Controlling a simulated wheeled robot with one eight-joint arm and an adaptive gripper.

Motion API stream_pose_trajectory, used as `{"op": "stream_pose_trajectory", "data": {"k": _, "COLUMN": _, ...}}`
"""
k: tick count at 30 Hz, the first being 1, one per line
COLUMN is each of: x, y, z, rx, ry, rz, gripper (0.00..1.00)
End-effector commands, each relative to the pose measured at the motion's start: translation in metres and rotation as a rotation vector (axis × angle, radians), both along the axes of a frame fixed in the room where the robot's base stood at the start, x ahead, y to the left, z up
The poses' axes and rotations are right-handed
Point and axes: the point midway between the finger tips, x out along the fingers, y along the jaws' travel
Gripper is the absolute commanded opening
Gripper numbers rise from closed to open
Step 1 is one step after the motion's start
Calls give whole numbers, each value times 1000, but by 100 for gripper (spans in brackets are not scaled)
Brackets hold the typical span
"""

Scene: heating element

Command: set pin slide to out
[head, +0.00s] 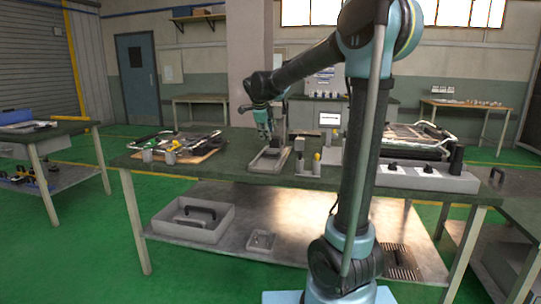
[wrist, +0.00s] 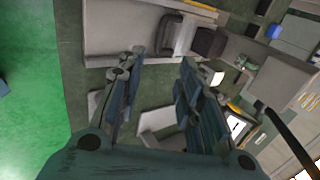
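I cannot single out the pin slide with certainty. A grey fixture with a flat base plate (head: 268,161) and an upright post stands on the dark green workbench (head: 225,166). A smaller grey fixture (head: 305,170) with a yellow part (head: 317,160) stands to its right. My gripper (head: 265,136) hangs above the bench near the post. In the wrist view my gripper (wrist: 162,57) has its fingers apart with nothing held between them. Beyond the fingertips are a grey plate (wrist: 118,28), a metal block (wrist: 178,33) and a dark block (wrist: 208,43).
A board with metal frames (head: 180,148) lies on the bench's left. A heating rack (head: 415,141) and a white box with black knobs (head: 425,178) stand at the right. A small screen (head: 329,120) stands behind. A grey tray (head: 192,220) sits on the lower shelf.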

Motion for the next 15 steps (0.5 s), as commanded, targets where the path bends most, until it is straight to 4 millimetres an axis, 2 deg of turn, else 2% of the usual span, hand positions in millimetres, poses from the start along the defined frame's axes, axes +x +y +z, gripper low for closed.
{"op": "stream_pose_trajectory", "data": {"k": 15, "x": 49, "y": -14, "z": -76, "rx": 0, "ry": 0, "rz": 0, "gripper": 33}}
